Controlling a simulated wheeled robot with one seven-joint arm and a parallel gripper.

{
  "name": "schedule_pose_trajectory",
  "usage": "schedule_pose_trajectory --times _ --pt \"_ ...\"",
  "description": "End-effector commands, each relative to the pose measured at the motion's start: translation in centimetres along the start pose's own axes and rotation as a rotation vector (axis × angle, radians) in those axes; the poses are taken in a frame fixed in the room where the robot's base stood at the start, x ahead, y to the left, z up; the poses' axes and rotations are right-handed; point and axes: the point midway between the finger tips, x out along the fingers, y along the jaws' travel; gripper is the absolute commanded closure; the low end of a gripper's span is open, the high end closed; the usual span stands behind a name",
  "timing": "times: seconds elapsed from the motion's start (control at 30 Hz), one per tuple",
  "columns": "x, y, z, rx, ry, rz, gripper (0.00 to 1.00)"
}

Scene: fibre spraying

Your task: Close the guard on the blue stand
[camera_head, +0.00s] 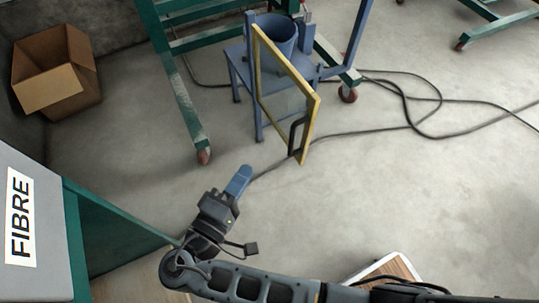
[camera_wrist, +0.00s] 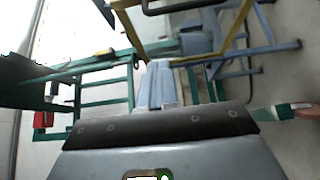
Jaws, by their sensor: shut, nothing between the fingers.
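The guard (camera_head: 312,108) is a clear panel in a yellow frame with a dark handle (camera_head: 295,136) low on its near edge. It stands swung out from the blue stand (camera_head: 239,66), which holds a blue bucket (camera_head: 273,33). My gripper (camera_head: 245,172) is shut and empty, with blue fingers. It is below and left of the handle in the head view, apart from the guard. In the wrist view the shut fingers (camera_wrist: 158,72) point up the picture, with part of the yellow frame (camera_wrist: 238,24) beyond them.
A green frame on red castors (camera_head: 186,100) stands behind and left of the stand. A cardboard box (camera_head: 56,72) is at far left. A grey FIBRE box (camera_head: 30,205) is near left. Black cables (camera_head: 408,98) lie on the floor to the right; open floor lies around the gripper.

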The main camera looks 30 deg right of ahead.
Motion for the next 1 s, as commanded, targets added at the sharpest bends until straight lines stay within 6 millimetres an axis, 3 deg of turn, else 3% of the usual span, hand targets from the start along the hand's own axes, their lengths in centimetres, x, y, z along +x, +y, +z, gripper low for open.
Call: schedule_pose_trajectory --times 0.17,0.57,0.73,1.0 --pt "2.3 -0.1 0.2 -0.001 -0.004 -0.002 1.00" --pt "10.0 -0.1 0.2 -0.002 -0.003 -0.003 1.00" --pt "11.6 -0.1 2.0 -0.002 -0.001 -0.003 1.00" --pt "12.6 -0.1 3.0 -0.002 0.001 -0.003 1.00"
